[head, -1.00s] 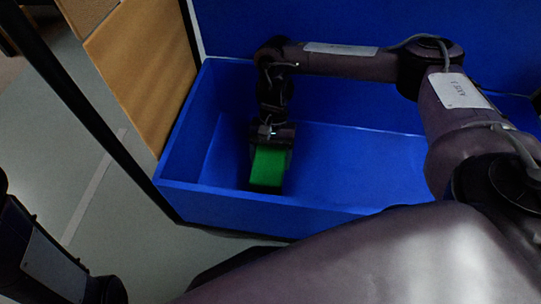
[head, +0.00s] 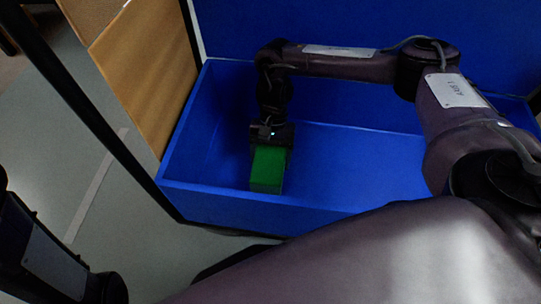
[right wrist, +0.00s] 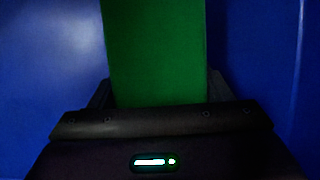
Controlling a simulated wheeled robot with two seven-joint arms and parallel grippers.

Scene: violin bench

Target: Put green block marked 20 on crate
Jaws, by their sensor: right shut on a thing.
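The green block (head: 268,168) is in my right gripper (head: 270,150), inside the left part of the blue crate (head: 400,150). The right gripper is shut on it. In the right wrist view the green block (right wrist: 155,50) stands out between the fingers, with blue crate surfaces around it. No number shows on the faces in view. I cannot tell whether the block touches the crate floor. At the left edge of the head view part of my left arm shows, but its gripper does not.
The crate's near wall (head: 240,208) and left wall are close to the block. The crate floor to the right is clear. A brown wooden panel (head: 145,75) and a dark post (head: 90,110) stand left of the crate.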

